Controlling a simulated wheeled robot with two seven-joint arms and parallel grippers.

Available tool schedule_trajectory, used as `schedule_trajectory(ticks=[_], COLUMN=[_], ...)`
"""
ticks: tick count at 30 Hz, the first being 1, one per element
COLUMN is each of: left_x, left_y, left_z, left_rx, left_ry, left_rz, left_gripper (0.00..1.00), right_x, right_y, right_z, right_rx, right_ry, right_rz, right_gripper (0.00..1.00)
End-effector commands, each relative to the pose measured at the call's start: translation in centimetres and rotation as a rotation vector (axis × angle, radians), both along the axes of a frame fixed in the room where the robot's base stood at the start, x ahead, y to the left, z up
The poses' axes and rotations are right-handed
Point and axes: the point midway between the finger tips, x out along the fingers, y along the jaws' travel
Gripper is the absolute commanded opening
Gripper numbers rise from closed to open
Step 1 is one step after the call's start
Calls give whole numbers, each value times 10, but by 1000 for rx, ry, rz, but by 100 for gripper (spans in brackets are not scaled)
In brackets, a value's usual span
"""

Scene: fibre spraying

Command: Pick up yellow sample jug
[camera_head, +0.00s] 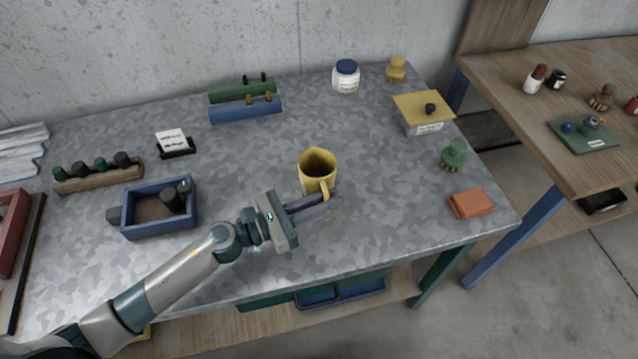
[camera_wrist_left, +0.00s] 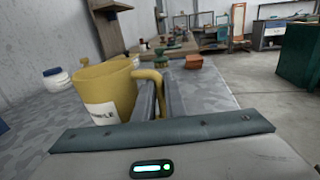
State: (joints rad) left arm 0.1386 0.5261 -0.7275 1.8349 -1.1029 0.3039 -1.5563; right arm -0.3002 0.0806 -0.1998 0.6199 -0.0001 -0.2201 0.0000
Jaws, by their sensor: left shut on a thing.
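The yellow sample jug (camera_head: 317,168) stands upright on the grey speckled table (camera_head: 370,215), near the middle. Its handle faces the front of the table, toward my left gripper. My left gripper (camera_head: 322,202) reaches in from the left and is shut on the jug's handle. In the left wrist view the jug (camera_wrist_left: 103,95) shows a white label, and its handle lies at the gripper's fingers (camera_wrist_left: 155,100). I cannot tell whether the jug's base is clear of the table. My right gripper is not in view.
A blue tray (camera_head: 128,213) with dark items is at the left. An orange block (camera_head: 470,203) lies at the right. The table around the jug is clear.

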Motion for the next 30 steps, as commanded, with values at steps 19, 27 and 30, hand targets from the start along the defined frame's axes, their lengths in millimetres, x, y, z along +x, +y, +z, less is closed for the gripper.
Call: schedule_trajectory(ticks=[19,27,30], left_x=[1,0,0], left_y=[0,0,0], left_z=[2,4,6], left_rx=[-1,0,0], left_ry=[-3,-4,-4], left_rz=[0,-1,-1], left_gripper=[0,0,0], right_x=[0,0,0], right_y=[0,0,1], right_z=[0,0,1], right_rx=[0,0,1], right_ry=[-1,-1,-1], right_rz=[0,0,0], right_gripper=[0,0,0])
